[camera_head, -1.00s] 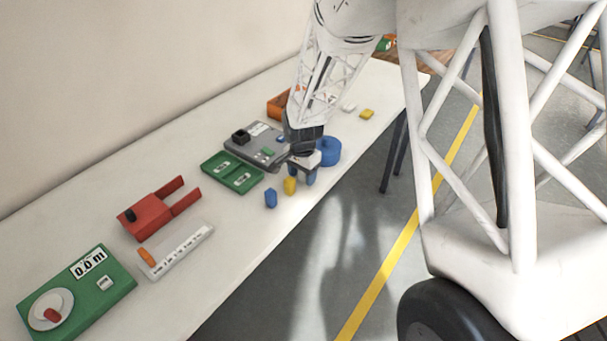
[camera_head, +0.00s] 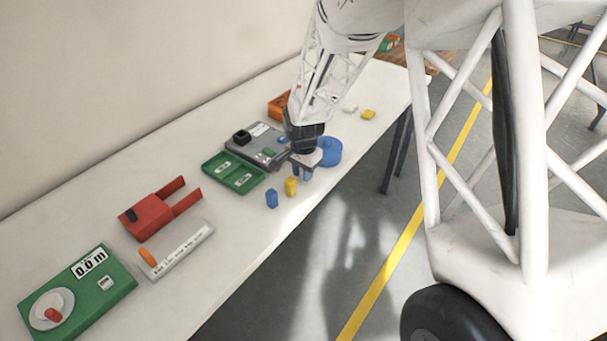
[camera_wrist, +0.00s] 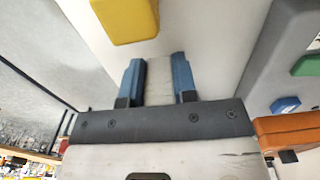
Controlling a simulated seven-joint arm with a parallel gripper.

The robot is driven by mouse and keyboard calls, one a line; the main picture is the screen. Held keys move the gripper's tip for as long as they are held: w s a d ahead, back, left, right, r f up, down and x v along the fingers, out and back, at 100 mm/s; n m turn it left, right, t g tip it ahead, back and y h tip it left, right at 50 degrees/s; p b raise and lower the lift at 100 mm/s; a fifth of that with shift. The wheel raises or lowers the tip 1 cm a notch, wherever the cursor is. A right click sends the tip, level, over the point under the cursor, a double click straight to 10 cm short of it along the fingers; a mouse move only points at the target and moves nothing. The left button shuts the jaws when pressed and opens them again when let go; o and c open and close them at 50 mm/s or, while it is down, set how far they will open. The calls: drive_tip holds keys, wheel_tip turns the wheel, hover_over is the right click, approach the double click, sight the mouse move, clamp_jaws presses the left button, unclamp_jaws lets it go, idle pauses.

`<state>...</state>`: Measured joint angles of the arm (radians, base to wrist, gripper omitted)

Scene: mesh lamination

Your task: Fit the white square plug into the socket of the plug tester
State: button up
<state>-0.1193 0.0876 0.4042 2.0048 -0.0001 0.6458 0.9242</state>
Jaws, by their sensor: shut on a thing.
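The plug tester (camera_head: 238,152) is a grey box with a white label, a raised black block and small green and blue parts on top. Its grey body also fills the right side of the wrist view (camera_wrist: 268,75). My gripper (camera_head: 302,173) is low over the bench, just right of the tester's near end. In the wrist view its blue fingertips (camera_wrist: 158,75) are shut on a whitish block, which appears to be the white plug (camera_wrist: 159,84). Its shape is partly hidden by the fingers and wrist. The arm hides part of the tester.
A yellow block (camera_head: 291,187) and a blue block (camera_head: 271,199) stand near the front edge. A green tray (camera_head: 222,180) lies left of the gripper and a blue ring (camera_head: 328,151) right. A white piece (camera_head: 350,108) and a yellow piece (camera_head: 368,115) lie further back.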

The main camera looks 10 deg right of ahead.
drive_tip(key=r, duration=0.2)
drive_tip(key=shift+s+r, duration=0.3)
drive_tip(key=shift+s, duration=0.05)
drive_tip(key=s+d+r, duration=0.1)
drive_tip(key=s, duration=1.4)
drive_tip(key=shift+d+r, duration=0.15)
drive_tip(key=shift+d, duration=0.25)
drive_tip(key=shift+s, duration=0.1)
drive_tip(key=w+d+r+n, duration=0.2)
drive_tip(key=w+r, duration=0.3)
drive_tip(key=w, duration=0.7)
drive_tip(key=w+d+r+n, duration=0.2)
drive_tip(key=w+r+n, duration=0.2)
drive_tip(key=w, duration=0.8)
drive_tip(key=w+d+r+n, duration=0.2)
drive_tip(key=w+r, duration=0.4)
drive_tip(key=w, duration=0.7)
drive_tip(key=shift+r+n, duration=0.4)
drive_tip(key=shift+n, duration=0.2)
drive_tip(key=shift+a, duration=0.1)
